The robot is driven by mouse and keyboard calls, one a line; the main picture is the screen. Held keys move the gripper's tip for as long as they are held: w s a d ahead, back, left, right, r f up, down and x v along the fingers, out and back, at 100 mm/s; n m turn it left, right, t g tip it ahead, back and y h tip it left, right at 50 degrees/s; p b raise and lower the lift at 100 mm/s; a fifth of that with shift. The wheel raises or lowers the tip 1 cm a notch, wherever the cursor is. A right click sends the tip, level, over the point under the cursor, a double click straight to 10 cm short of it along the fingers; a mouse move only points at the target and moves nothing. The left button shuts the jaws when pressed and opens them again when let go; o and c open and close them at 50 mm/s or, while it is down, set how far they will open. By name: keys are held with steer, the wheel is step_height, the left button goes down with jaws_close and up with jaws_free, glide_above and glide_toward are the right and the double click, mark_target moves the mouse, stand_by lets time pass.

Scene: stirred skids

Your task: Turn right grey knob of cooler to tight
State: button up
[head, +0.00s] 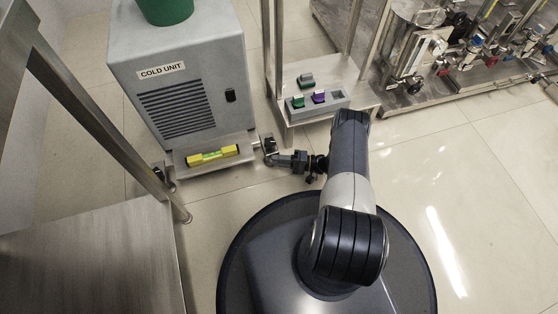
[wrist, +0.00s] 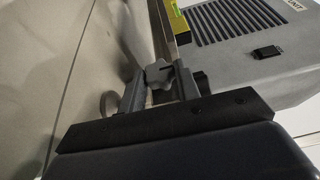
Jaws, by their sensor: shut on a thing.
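The cooler is a grey box (head: 180,85) labelled COLD UNIT, with dark vent slots; its side also shows in the wrist view (wrist: 235,45). It stands on a metal base plate (head: 235,165). The right grey knob (wrist: 160,73) is lobed and sits between the two fingers of my gripper (wrist: 161,88). The fingers are shut on it. In the head view my gripper (head: 272,153) reaches in from the right at the plate's right front corner, where the knob is mostly hidden. The knob's tightness cannot be told.
A yellow spirit level (head: 212,155) lies on the plate in front of the cooler. Another dark knob (head: 162,176) is at the plate's left end. A metal stand with a grey tray (head: 318,104) is to the right. A steel table (head: 95,260) is at the near left. Open floor lies right.

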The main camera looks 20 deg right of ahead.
steer(key=o, duration=1)
steer(key=shift+w, duration=0.15)
steer(key=v, duration=1.1)
steer(key=shift+a, duration=0.1)
steer(key=x, duration=1)
steer(key=shift+w+a, duration=0.1)
steer(key=shift+a, duration=0.2)
